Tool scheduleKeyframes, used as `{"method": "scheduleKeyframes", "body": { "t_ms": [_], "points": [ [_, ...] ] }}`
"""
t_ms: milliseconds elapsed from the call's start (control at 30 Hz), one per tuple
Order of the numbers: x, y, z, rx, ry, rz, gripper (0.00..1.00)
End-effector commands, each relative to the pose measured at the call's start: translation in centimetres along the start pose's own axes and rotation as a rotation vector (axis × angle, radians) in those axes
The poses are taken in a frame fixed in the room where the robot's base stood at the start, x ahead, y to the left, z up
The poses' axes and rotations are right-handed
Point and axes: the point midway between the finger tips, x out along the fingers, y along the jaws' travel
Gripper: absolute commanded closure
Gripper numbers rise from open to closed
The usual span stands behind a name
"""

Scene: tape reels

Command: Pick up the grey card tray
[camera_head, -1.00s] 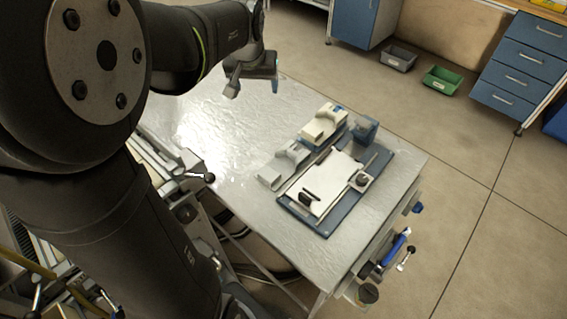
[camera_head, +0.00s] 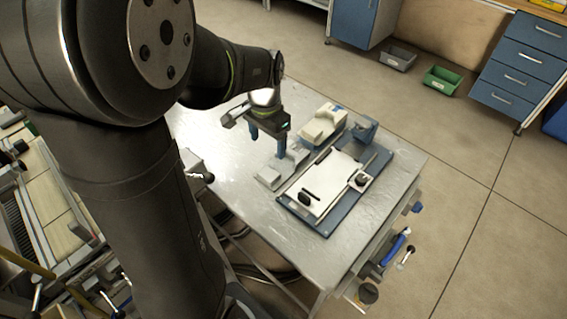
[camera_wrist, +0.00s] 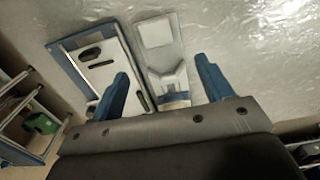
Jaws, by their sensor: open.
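The grey card tray (camera_head: 270,178) lies on the metal table, along the left side of a blue board. It has a flat pad at one end and a raised, scooped part, which my gripper partly covers in the head view. In the wrist view the tray (camera_wrist: 157,34) shows ahead of and between my fingers, with a blue patch at its lower end. My gripper (camera_head: 268,148) points down, open and empty, above the table just behind and left of the tray. The wrist view also shows my gripper (camera_wrist: 163,69). I see no contact with the tray.
A cream tray (camera_head: 322,122) stands behind the grey one. The blue board (camera_head: 325,228) close on the right holds a white plate (camera_head: 328,180) and dark knobs. A blue block (camera_head: 365,130) stands at its back. The table's left part is clear.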

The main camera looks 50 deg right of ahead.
Motion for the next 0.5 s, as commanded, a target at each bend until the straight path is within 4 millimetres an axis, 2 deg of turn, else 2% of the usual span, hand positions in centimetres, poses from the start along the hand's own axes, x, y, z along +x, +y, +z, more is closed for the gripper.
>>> {"method": "scheduleKeyframes", "body": {
  "t_ms": [33, 200, 300, 500],
  "points": [
    [1.2, 0.0, 0.1, 0.0, -0.004, 0.002, 0.27],
    [4.6, 0.1, 0.1, -0.001, -0.003, 0.001, 0.27],
    [5.8, 0.0, 0.0, -0.001, -0.001, 0.0, 0.27],
    [7.1, 0.1, 0.1, -0.002, 0.0, 0.0, 0.27]
  ]
}}
